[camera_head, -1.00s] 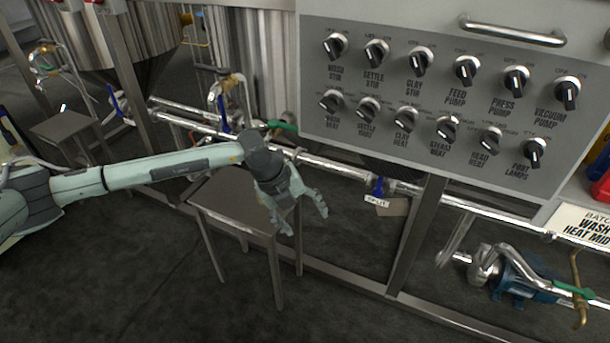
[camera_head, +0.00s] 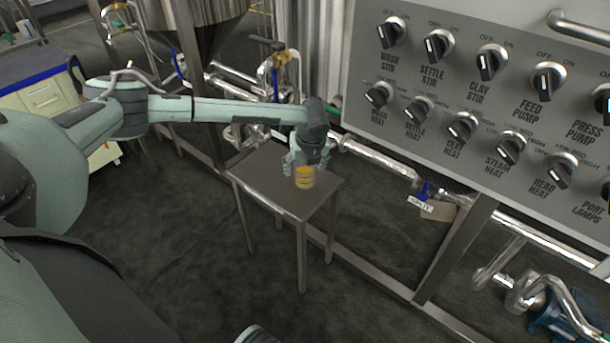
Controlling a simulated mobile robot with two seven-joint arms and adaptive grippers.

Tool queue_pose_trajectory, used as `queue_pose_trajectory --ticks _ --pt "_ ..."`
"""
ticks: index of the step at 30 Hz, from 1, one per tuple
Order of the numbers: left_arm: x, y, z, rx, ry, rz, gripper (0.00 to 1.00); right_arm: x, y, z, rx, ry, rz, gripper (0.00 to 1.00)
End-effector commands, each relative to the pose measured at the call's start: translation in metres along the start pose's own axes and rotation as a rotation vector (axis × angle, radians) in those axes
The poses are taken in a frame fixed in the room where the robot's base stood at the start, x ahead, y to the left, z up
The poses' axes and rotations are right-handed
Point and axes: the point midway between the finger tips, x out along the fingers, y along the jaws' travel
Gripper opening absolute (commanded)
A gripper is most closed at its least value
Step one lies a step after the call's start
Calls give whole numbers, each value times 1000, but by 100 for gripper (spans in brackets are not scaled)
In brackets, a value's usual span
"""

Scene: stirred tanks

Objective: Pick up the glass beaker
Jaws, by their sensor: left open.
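A small glass beaker (camera_head: 304,177) with amber-yellow contents stands upright on a small metal side table (camera_head: 262,172), near its right end. My left gripper (camera_head: 305,163) is open, its fingers spread just above and behind the beaker in the picture. I cannot tell whether the fingers touch the glass. The gripper hides part of the table's far edge. My right gripper does not show.
A grey control panel (camera_head: 480,140) with several black knobs stands to the right of the table. Shiny pipes (camera_head: 375,155) run behind and beside the table. A steel tank (camera_head: 200,20) is behind. The dark floor (camera_head: 190,260) in front is clear.

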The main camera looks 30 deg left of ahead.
Motion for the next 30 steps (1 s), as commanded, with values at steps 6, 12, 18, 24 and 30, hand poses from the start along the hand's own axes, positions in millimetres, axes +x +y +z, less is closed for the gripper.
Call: queue_pose_trajectory --ticks 6,12,18,24,30 --pt "2 0 0 0 0 -1 67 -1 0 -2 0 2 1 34" --pt "2 0 0 1 1 -1 46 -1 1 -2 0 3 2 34" --pt "2 0 0 0 1 -1 22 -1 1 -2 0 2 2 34" --pt "2 0 0 0 0 -2 11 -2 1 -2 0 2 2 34" --pt "-1 0 1 0 0 -2 11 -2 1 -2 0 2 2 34"
